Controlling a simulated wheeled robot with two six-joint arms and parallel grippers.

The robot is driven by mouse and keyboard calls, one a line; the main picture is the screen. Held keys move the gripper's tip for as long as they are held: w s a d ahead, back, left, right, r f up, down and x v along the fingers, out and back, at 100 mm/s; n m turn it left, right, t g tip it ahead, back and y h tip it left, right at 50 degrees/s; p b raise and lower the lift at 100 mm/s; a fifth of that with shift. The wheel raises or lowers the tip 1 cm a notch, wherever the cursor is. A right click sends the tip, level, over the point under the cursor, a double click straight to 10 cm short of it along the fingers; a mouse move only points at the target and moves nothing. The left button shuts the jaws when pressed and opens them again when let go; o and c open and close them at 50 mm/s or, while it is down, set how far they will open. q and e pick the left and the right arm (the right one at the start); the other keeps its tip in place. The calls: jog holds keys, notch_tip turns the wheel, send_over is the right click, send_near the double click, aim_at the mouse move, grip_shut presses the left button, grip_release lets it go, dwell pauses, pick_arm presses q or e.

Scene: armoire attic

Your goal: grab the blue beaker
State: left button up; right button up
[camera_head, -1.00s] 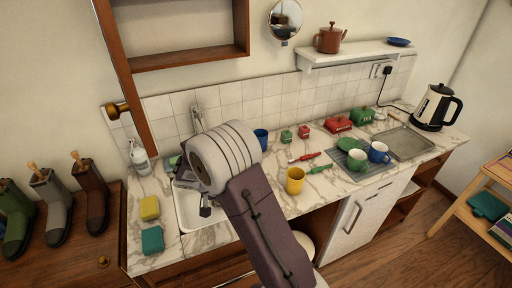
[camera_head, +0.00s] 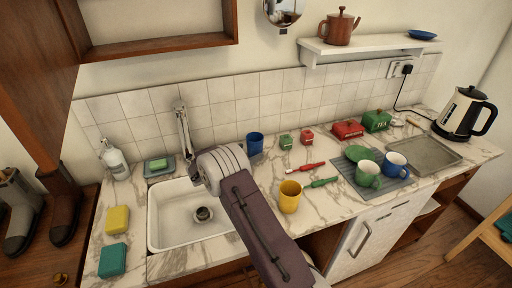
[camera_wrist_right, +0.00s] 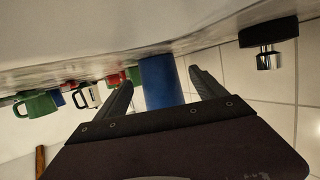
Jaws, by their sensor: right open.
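The blue beaker (camera_head: 255,143) stands upright on the marble counter, close to the tiled wall and right of the sink. It also shows in the right wrist view (camera_wrist_right: 162,80), straight ahead in the gap between my fingers. My right gripper (camera_wrist_right: 161,77) is open and empty, with one finger toward each side of the beaker. I cannot tell how far the fingertips reach along it. In the head view my right wrist and forearm, over the sink's right edge, hide most of the gripper. My left gripper is not in view.
A yellow cup (camera_head: 289,197) stands near the counter's front, right of my arm. The sink (camera_head: 172,225) and tap (camera_head: 184,135) are to the left. Red and green utensils, small canisters and a mat (camera_head: 348,172) with cups lie to the right.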

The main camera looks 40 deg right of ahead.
aim_at(255, 140)
jog(key=shift+w+d+r+p, duration=0.15)
jog(key=shift+d+p, duration=0.1)
jog(key=shift+d, duration=0.3)
jog(key=shift+s+d+r+p, duration=0.1)
jog(key=shift+d+p, duration=0.15)
jog(key=shift+d, duration=0.25)
jog(key=shift+x, duration=1.15)
jog(key=shift+w+d+f, duration=0.15)
jog(key=shift+w+f, duration=0.05)
jog(key=shift+f, duration=0.1)
jog(key=shift+r, duration=0.15)
jog(key=c, duration=1.4)
jog(key=shift+r, duration=0.5)
jog(key=r, duration=0.3)
jog(key=shift+s+r+b, duration=0.15)
jog(key=shift+s+b, duration=0.1)
jog(key=shift+b, duration=0.1)
jog(key=s+a+r+b, duration=0.2)
jog(key=s+r, duration=0.4)
jog(key=s, duration=0.4)
jog(key=shift+v, duration=1)
